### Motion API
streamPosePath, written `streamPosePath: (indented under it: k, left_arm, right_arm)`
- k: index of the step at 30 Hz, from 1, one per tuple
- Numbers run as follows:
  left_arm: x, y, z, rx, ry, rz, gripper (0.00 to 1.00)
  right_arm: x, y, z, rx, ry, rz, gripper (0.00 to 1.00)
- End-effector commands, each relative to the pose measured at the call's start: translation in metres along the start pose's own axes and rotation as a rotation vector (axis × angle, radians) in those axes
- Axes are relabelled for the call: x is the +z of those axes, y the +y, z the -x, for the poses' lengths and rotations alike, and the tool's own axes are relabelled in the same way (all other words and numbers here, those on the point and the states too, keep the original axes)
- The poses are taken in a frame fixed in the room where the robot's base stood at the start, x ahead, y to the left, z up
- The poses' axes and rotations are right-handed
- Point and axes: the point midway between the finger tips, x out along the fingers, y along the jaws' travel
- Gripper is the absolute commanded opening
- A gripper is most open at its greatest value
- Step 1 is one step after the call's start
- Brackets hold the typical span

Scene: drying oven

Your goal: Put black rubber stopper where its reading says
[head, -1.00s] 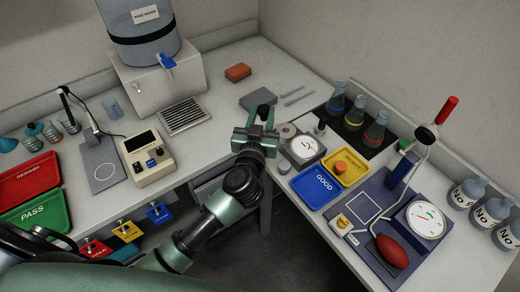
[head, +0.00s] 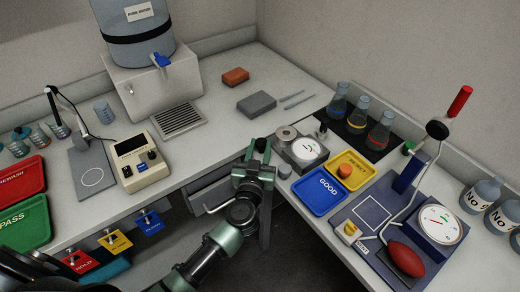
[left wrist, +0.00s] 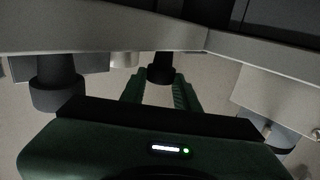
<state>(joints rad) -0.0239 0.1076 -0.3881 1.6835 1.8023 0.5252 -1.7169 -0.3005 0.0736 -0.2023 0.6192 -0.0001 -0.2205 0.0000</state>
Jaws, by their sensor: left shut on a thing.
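My left gripper (head: 257,156) is beside the front edge of the bench corner, left of the grey dial gauge (head: 322,157). It is shut on a small dark thing, which I take to be the black rubber stopper (left wrist: 161,70); in the left wrist view it sits between the fingertips. In the head view the dark piece is small at the fingertips. The gauge has a white dial (head: 308,147); its reading is too small to make out. A blue GOOD tray (head: 307,196) and a yellow REJECT tray (head: 371,166) are right of the gripper. My right gripper is not in view.
An orange-brown piece (head: 344,170) is in the yellow tray. Flasks (head: 357,118) stand on a black mat behind. A red-bulb gauge stand (head: 406,258) is at right. Red and green trays are at far left.

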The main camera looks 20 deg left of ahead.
Motion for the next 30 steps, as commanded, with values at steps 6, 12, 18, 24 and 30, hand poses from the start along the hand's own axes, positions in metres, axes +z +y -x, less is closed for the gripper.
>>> streamPosePath:
  k: [6, 12, 18, 24, 30]
  left_arm:
    - [0.004, 0.000, 0.000, 0.000, -0.001, -0.002, 0.00]
    - [0.003, 0.000, 0.000, 0.000, 0.000, -0.001, 0.53]
    - [0.002, 0.000, 0.000, 0.000, 0.000, -0.001, 0.53]
    - [0.000, 0.000, 0.018, 0.002, -0.003, 0.000, 0.53]
    - [0.000, 0.000, 0.062, 0.002, -0.004, 0.000, 0.53]
  right_arm:
    - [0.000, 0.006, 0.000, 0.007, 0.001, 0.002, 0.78]
    - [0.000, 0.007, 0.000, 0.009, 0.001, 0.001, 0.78]
    - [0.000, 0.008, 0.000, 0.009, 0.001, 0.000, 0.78]
    - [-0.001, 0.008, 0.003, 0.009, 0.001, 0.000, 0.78]
    - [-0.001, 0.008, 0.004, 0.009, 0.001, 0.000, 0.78]
